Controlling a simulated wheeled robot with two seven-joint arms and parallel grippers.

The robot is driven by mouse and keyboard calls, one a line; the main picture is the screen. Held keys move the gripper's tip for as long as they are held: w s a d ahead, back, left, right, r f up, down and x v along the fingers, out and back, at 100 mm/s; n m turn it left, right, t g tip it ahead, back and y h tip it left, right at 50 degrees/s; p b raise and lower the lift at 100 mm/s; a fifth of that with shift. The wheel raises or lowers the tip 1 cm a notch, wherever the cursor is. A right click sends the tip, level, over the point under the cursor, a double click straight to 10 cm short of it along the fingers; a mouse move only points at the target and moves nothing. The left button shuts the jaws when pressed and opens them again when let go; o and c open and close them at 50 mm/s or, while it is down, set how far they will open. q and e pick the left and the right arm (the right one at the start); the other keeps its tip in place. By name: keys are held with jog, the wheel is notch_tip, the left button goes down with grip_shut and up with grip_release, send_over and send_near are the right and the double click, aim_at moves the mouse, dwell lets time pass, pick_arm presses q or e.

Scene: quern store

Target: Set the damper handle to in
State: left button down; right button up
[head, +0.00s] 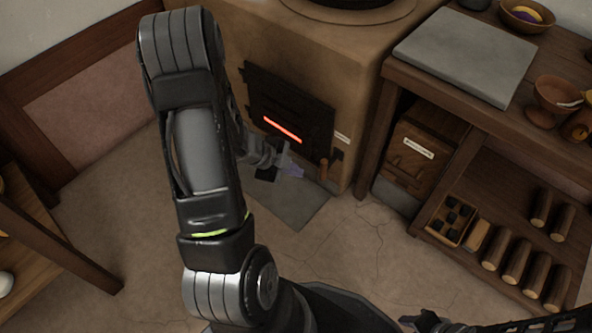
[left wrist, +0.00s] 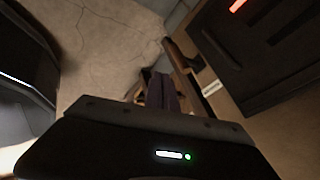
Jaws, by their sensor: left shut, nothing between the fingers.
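The damper handle (head: 323,168) is a short wooden grip at the lower right of the stove's black door, below a small white label (head: 342,138). In the left wrist view, what looks like the same handle (left wrist: 181,54) is a brown bar ahead of the fingers. My left gripper (head: 294,171) is shut and empty, in front of the stove and just left of the handle, apparently apart from it. Its closed fingers also show in the left wrist view (left wrist: 163,92). Part of my right gripper (head: 425,321) shows at the bottom edge; its fingers are unclear.
The clay stove (head: 300,55) has a black door (head: 290,105) with a glowing red slot. A grey slab (head: 300,208) lies on the floor before it. A wooden shelf unit (head: 455,95) with a labelled box (head: 412,150) stands to the right. Open floor lies in front.

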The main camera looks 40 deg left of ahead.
aim_at(325, 159)
pick_arm(q)
jog(key=w+d+f+b, duration=0.1)
jog(key=w+f+b, duration=0.4)
jog(key=w, duration=0.3)
jog(key=shift+f, duration=0.6)
jog(key=shift+d, duration=0.1)
jog(key=w+p, duration=0.3)
jog(key=shift+w+r, duration=0.15)
jog(key=shift+w, duration=0.5)
jog(key=shift+w, duration=0.1)
